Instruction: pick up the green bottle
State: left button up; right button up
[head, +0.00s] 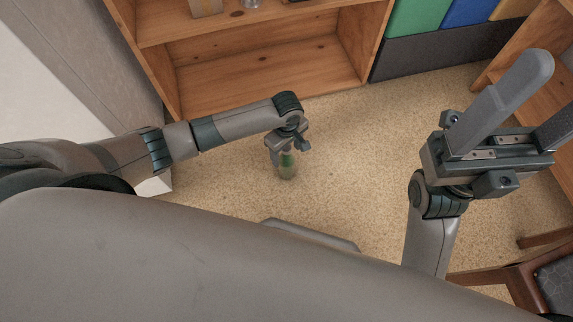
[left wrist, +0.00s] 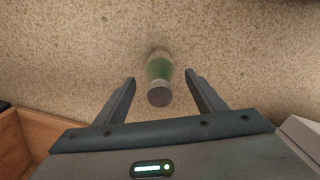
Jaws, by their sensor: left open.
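The green bottle (head: 287,166) stands on the speckled floor in the head view, under my left gripper (head: 288,148), which partly hides it. In the left wrist view the green bottle (left wrist: 159,78) shows its dark cap toward the camera. It lies between and a little beyond the two fingertips of my left gripper (left wrist: 160,76), with a gap on each side. My left gripper is open and empty. My right gripper (head: 545,95) is raised at the right of the head view, its two fingers wide apart with nothing between them.
A wooden shelf unit (head: 265,75) stands at the back. Green, blue and orange panels (head: 465,12) are at the back right. A dark-seated chair (head: 555,285) is at the lower right. The floor (head: 355,165) around the bottle is clear.

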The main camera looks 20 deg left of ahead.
pick_arm(q)
jog(key=shift+f, duration=0.7)
jog(key=shift+c, duration=0.4)
grip_shut()
